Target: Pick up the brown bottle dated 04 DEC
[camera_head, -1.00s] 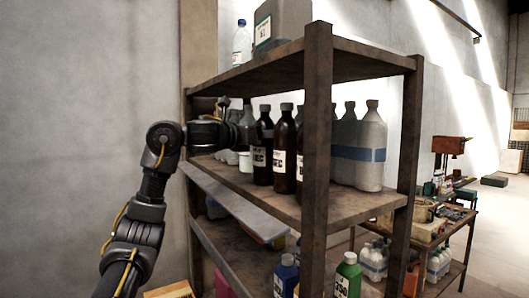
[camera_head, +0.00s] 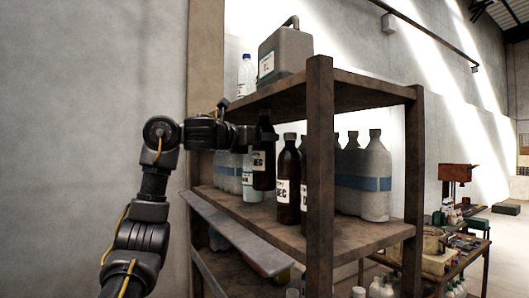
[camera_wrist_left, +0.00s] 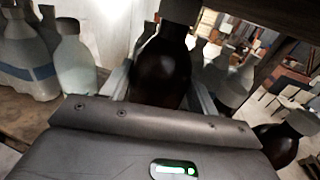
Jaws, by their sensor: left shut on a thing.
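My left gripper (camera_head: 250,138) reaches in from the left at the middle shelf. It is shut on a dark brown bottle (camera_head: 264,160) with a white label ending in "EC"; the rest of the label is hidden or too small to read. The bottle is upright and its base is above the shelf board. In the left wrist view the held brown bottle (camera_wrist_left: 162,68) stands between the fingers. Another brown bottle (camera_head: 288,184) with a similar label stands just right of it, and a third is partly behind the shelf post. My right gripper is not in view.
The rusty shelf's upper board (camera_head: 290,92) is close above the held bottle and bears a grey canister (camera_head: 285,55). Clear bottles with blue bands (camera_head: 365,180) stand at right. The front post (camera_head: 319,170) blocks part of the shelf. A cluttered bench stands farther right.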

